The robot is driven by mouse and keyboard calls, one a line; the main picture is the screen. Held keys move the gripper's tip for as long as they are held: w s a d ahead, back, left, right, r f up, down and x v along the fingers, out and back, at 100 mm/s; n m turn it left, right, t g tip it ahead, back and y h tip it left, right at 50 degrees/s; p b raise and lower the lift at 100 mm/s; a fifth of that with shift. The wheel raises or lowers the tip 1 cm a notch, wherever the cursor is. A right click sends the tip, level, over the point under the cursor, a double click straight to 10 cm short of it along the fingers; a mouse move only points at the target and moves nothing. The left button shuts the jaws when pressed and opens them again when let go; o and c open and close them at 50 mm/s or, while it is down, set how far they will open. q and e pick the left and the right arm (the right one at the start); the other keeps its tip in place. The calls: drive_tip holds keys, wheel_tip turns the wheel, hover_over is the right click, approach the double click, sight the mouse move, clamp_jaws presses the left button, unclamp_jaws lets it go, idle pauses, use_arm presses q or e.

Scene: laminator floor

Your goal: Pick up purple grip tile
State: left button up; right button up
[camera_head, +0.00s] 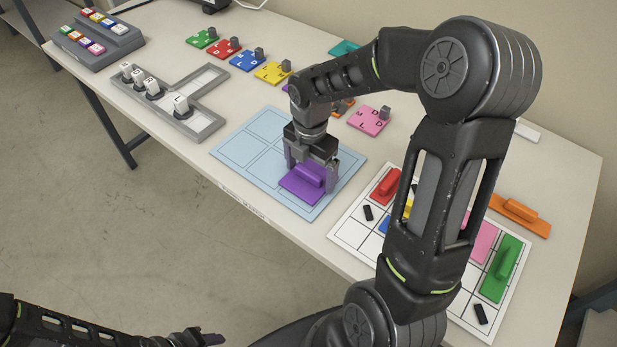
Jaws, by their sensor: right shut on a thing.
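The purple grip tile (299,189) is a flat purple plate with a raised handle. It is at the lower right of the light-blue gridded mat (236,150). My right gripper (310,171) is above the tile, pointing down, shut on its handle. I cannot tell whether the tile touches the mat or is just above it. My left gripper (207,338) is at the bottom edge, away from the table. Its fingers are partly cut off and their opening is unclear.
A white grid board (349,232) with red, pink and green (501,268) grip tiles lies at right, partly behind my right arm. An orange grip tile (519,214) lies beyond it. Lettered tiles (273,72) line the back. A grey holder (205,124) stands left of the mat.

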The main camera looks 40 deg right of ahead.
sight(310, 170)
drive_tip(key=shift+r, duration=0.15)
drive_tip(key=shift+c, duration=0.4)
drive_tip(key=shift+r, duration=0.25)
wheel_tip(310, 170, up, 9)
drive_tip(key=shift+r, duration=0.15)
idle(0.4)
